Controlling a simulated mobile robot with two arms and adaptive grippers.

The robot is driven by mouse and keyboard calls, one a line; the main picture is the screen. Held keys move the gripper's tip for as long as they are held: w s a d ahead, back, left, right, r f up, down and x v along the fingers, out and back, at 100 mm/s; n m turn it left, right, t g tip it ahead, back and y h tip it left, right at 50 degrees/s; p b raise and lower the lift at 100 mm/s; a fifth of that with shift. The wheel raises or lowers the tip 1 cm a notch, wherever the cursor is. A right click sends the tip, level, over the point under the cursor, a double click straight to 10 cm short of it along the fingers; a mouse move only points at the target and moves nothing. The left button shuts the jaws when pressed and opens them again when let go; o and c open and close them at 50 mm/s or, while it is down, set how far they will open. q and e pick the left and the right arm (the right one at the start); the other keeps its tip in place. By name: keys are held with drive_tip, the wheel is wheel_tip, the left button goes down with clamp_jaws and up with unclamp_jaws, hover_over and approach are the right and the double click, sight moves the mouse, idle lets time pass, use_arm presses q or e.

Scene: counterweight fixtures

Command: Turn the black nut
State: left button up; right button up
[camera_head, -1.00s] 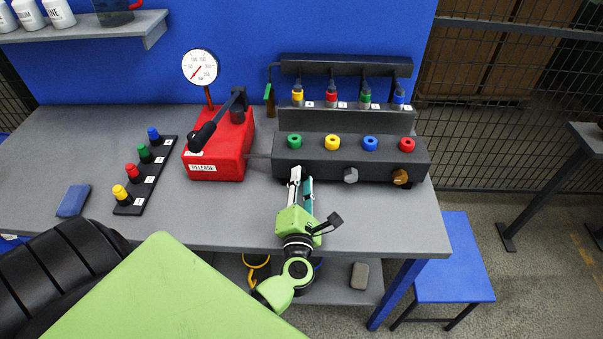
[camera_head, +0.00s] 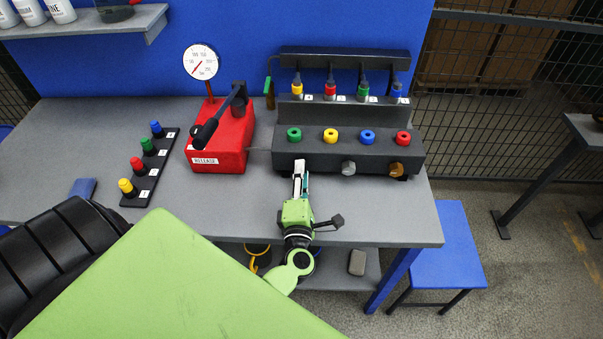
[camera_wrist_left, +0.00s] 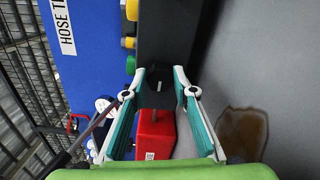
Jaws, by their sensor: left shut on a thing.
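The dark block (camera_head: 320,161) stands on the bench, with a grey nut (camera_head: 348,168) and a brown nut (camera_head: 396,169) on its front. My left gripper (camera_head: 300,166) reaches the left part of this front face. Its two fingers are shut on the black nut (camera_wrist_left: 158,87), which appears dark against the dark block in the left wrist view. In the head view the fingers hide the black nut. How far the nut is turned cannot be told. My right gripper is not in view.
A red box (camera_head: 221,158) with a black lever and a gauge (camera_head: 201,62) stands left of the block. A rack (camera_head: 156,170) with several coloured plugs lies further left. A hose rail (camera_head: 345,60) is behind the block. The bench front is mostly clear.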

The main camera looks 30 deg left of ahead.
use_arm(q)
drive_tip(key=shift+a, duration=0.1)
drive_tip(key=o, duration=1.1)
drive_tip(key=shift+w, duration=0.1)
drive_tip(key=v, duration=1.2)
